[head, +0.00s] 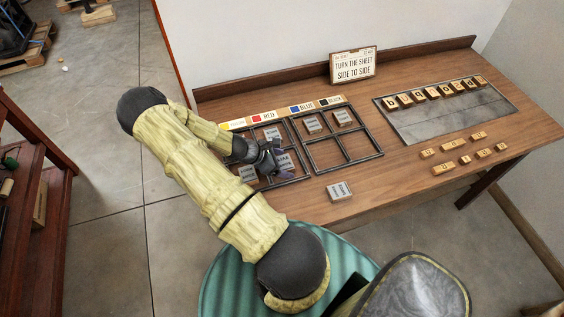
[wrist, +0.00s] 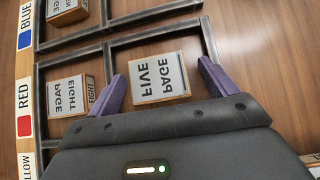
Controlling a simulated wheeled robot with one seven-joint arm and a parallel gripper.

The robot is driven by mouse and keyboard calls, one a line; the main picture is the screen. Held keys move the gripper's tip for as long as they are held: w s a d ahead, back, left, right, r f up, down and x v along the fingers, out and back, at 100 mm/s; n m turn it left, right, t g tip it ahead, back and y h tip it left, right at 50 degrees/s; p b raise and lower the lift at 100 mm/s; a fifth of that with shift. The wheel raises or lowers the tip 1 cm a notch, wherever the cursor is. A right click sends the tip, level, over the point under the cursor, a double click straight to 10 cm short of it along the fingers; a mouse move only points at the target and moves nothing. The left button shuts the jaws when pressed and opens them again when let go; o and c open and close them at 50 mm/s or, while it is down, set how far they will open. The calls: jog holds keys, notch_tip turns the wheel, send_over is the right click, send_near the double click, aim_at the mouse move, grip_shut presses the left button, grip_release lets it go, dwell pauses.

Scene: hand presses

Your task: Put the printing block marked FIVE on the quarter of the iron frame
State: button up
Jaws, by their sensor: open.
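The FIVE block (wrist: 158,80), a pale tile with mirrored "PAGE FIVE" lettering on a wooden body, lies between my gripper's purple fingers in the wrist view. My gripper (wrist: 163,72) is open, with a gap on each side of the block. In the head view my gripper (head: 270,158) is over the near part of the left iron frame (head: 303,165), next to a block (head: 284,161) in its near right quarter. The EIGHT block (wrist: 72,95) sits in the quarter beside it, nearer the RED label (wrist: 25,127). The right iron frame (head: 360,160) stands alongside.
Blocks sit in the right frame's far quarters (head: 312,125) (head: 343,118). Another block (head: 248,173) is in the left frame, partly by my arm. A loose block (head: 339,191) lies near the table's front edge. A tray (head: 440,115) and small letter tiles (head: 465,159) are at right.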

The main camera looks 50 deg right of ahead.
jog(key=shift+r, duration=0.15)
jog(key=b+v, duration=0.1)
jog(key=v, duration=1.1)
jog(key=shift+b, duration=0.35)
jog(key=shift+a, duration=0.1)
jog(key=s+a+r+m+t+y, duration=0.2)
jog(key=a+r+m, duration=0.4)
jog(key=a, duration=0.5)
jog(key=s+a+r+m+t+y, duration=0.2)
jog(key=a+r+m+t+y, duration=0.3)
jog(key=a+r, duration=0.5)
jog(key=shift+s+a+r+m+y, duration=0.25)
jog(key=shift+a+m+y, duration=0.15)
jog(key=shift+a+m, duration=0.2)
